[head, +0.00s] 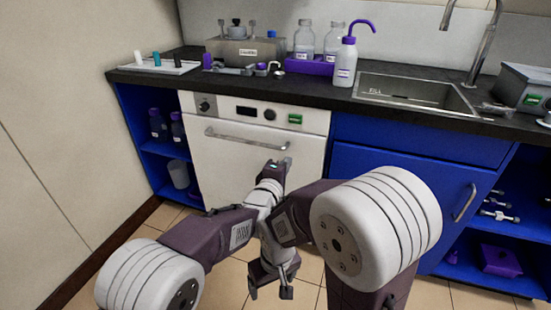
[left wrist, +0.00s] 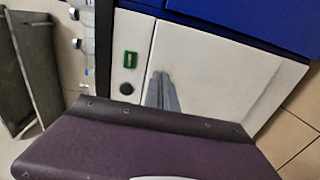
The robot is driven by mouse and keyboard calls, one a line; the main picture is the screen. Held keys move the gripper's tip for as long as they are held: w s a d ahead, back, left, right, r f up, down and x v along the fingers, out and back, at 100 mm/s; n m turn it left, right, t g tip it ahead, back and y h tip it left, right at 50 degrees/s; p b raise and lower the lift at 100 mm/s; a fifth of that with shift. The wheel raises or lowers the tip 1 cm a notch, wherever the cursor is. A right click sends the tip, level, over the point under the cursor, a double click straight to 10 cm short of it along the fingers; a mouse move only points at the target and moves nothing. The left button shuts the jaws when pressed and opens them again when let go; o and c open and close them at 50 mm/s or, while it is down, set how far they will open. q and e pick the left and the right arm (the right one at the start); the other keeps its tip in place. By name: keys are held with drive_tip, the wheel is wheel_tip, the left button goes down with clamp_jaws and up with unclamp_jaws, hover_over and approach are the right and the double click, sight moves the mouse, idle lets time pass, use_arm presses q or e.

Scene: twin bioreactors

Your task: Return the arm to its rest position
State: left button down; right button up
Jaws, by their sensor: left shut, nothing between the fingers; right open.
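My left gripper (head: 275,170) is the higher one in the head view. It is shut and empty, in front of the white appliance's door. In the left wrist view its grey fingers (left wrist: 161,94) show together against the white front. My right gripper (head: 270,288) hangs lower, over the tiled floor, with its fingers apart and nothing between them. The two forearms are close together and overlap in the head view. A purple link of my own arm fills the bottom of the left wrist view.
The white appliance (head: 258,155) with a bar handle stands under the dark counter (head: 310,92). On the counter are a purple rack (head: 308,67), a wash bottle (head: 345,65) and a flat tray (head: 155,66) at left. A sink (head: 412,92) is at right. Blue cabinets (head: 400,180) flank the appliance.

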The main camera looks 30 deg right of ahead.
use_arm(q)
drive_tip(key=w+a+r+n+t+y+p, duration=0.1)
drive_tip(key=w+a+r+n+t+y, duration=0.1)
drive_tip(key=w+a+r, duration=0.5)
drive_tip(key=w+a+r+n+t+y, duration=0.15)
drive_tip(key=w+a, duration=0.35)
drive_tip(key=a, duration=0.5)
drive_tip(key=a+f+n+y+p, duration=0.15)
drive_tip(key=a+y, duration=0.25)
drive_tip(key=a, duration=1.1)
drive_tip(key=s+a+f+m+g+y, duration=0.1)
drive_tip(key=s+a+f+g+y, duration=0.2)
drive_tip(key=a, duration=0.4)
drive_tip(key=s+a+f+m+g, duration=0.1)
drive_tip(key=s+a+f, duration=0.2)
drive_tip(key=a+f, duration=0.25)
drive_tip(key=s+a+f+m+g+y, duration=0.1)
drive_tip(key=s+a+f+m+g, duration=0.25)
drive_tip(key=s, duration=0.55)
drive_tip(key=s+a+f+m+g, duration=0.1)
drive_tip(key=s+f+m+g, duration=0.25)
drive_tip(key=s+f, duration=0.4)
drive_tip(key=s+a+f+m+g+y, duration=0.1)
drive_tip(key=s+a+f+m+g, duration=0.2)
drive_tip(key=s, duration=0.7)
wheel_tip(320, 180, up, 38)
drive_tip(key=d+m+p, duration=0.1)
drive_tip(key=p, duration=3.7)
drive_tip(key=shift+w, duration=0.15)
